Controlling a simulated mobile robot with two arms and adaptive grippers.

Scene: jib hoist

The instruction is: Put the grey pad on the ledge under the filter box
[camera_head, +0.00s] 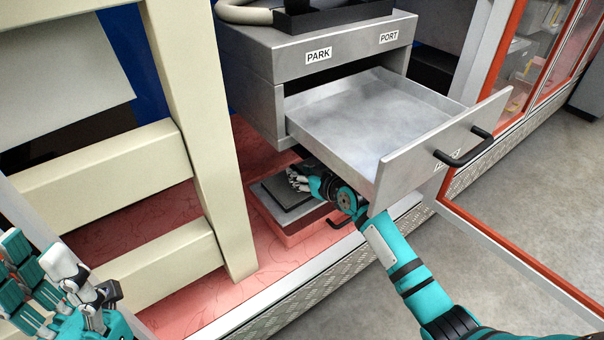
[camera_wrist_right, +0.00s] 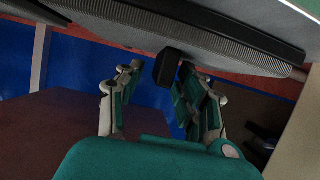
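A dark grey flat slab (camera_head: 284,194), which may be the grey pad, lies on a low grey and red box (camera_head: 302,226) under the open drawer. I cannot tell which part is the filter box or its ledge. My right gripper (camera_head: 296,180) reaches beneath the drawer, its fingers over the slab's right side; contact is unclear. In the right wrist view its fingers (camera_wrist_right: 152,88) stand apart with a clear gap. A black block (camera_wrist_right: 168,66) shows by the fingertips, and I cannot tell if they touch. My left gripper (camera_head: 52,285) is at lower left with spread fingers, empty.
The open, empty metal drawer (camera_head: 375,118) hangs above my right forearm. Its cabinet (camera_head: 262,85) carries PARK and PORT labels. A cream frame (camera_head: 190,110) stands left of the box. An orange-framed door (camera_head: 520,260) stands at right. The floor at lower right is clear.

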